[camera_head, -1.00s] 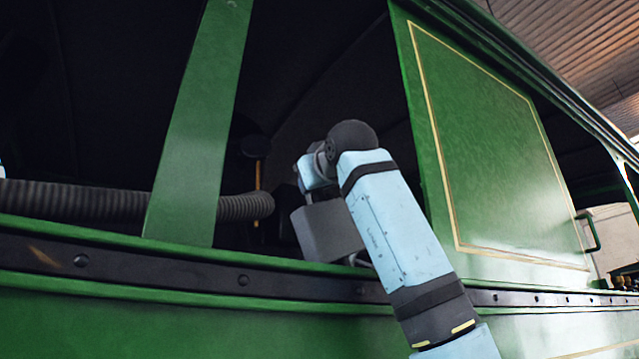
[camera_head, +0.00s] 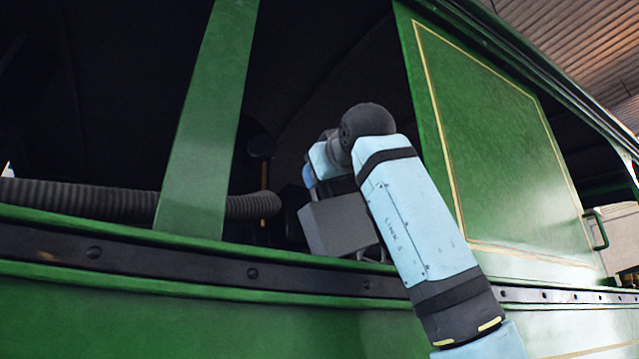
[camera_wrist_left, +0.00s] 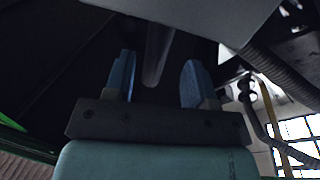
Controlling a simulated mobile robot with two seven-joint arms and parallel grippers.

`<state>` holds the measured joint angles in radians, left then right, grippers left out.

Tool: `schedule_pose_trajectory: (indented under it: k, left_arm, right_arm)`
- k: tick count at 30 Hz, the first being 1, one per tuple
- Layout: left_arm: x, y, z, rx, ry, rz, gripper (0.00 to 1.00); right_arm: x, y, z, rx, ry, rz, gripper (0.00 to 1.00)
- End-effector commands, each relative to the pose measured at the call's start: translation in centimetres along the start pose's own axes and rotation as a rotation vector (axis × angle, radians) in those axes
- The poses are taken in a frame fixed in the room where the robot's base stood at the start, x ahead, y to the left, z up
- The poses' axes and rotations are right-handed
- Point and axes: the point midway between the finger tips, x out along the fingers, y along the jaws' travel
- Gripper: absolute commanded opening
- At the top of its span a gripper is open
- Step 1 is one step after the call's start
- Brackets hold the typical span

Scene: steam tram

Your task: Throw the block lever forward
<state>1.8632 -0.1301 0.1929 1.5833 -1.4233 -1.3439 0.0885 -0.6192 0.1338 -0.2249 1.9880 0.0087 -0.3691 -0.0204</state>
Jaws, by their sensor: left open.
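My left gripper (camera_wrist_left: 157,85) is open in the left wrist view, its two blue fingers apart. A grey rod (camera_wrist_left: 157,55) shows between and beyond the fingers; I cannot tell if it is the block lever, or how far away it is. In the head view my arm reaches over the sill into the dark cab, and its gripper is hidden behind the arm's grey end. A dark round knob (camera_head: 262,147) above a thin orange-brown rod stands in the cab left of my arm. I cannot clearly identify the block lever. My right gripper is not in view.
The green side wall (camera_head: 200,320) and dark riveted sill run beneath my arm. A green post (camera_head: 208,120) stands left and a green panel (camera_head: 490,140) right of the opening. Pipes (camera_wrist_left: 265,115) show at right in the wrist view.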

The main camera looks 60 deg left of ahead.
Motion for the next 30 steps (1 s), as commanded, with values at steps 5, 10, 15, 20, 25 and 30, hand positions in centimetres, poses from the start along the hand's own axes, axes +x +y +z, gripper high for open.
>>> schedule_pose_trajectory:
  k: [5,10,15,20,25,30]
  left_arm:
    - [-4.5,-0.1,0.3,-0.001,0.000,0.003,0.51]
    - [-7.8,-0.2,0.2,-0.002,0.001,0.001,0.51]
    - [-9.7,-0.2,0.0,-0.002,0.000,0.000,0.51]
    - [-10.3,-0.2,0.0,-0.002,0.000,-0.001,0.51]
    - [-10.3,-0.2,0.0,-0.002,0.000,-0.001,0.51]
    - [-10.2,-0.1,0.0,-0.002,0.000,-0.001,0.51]
  right_arm:
    - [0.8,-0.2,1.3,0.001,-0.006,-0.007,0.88]
    - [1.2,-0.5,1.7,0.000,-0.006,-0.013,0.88]
    - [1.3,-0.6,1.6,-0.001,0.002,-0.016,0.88]
    - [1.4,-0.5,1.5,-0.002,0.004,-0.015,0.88]
    - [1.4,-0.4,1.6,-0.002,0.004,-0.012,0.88]
    - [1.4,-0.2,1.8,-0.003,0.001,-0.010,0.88]
